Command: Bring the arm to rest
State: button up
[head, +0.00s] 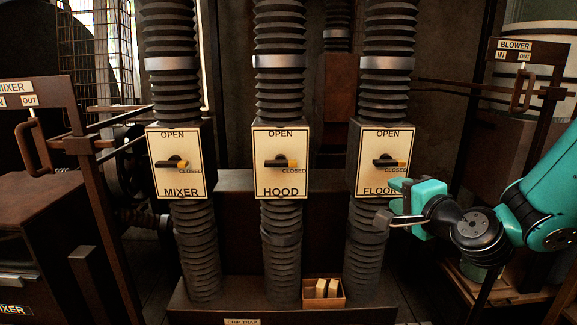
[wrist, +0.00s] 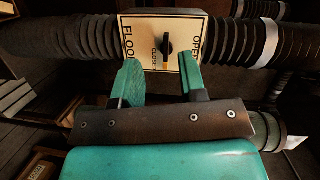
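My gripper (head: 390,203) is at the right of the head view, just in front of the lower right of the floor gate box (head: 381,150). In the wrist view my gripper (wrist: 160,85) has its two teal fingers spread apart with nothing between them. The floor gate box (wrist: 150,30) lies beyond the fingertips, its black lever (wrist: 167,44) and yellow tip visible past the gap. The fingers look clear of the lever.
A small crate of blocks (head: 309,304) sits on the ledge. A blower frame with a handle (head: 522,90) is at right, a mixer frame with a handle (head: 33,145) at left.

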jog(key=s+a+n+g+y, duration=0.5)
jog(key=s+a+n+g, duration=0.5)
jog(key=s+a+n, duration=0.35)
jog(key=s+d+n+g+h, duration=0.2)
jog(key=s+n+g, duration=0.1)
jog(key=s, duration=0.4)
jog(key=s+d+n+g+h, duration=0.1)
jog(key=s+n+g+h, duration=0.1)
jog(key=s, duration=0.6)
jog(key=shift+d+f+n+g+h, duration=0.4)
jog(key=shift+n+g, duration=0.3)
jog(key=shift+n, duration=0.35)
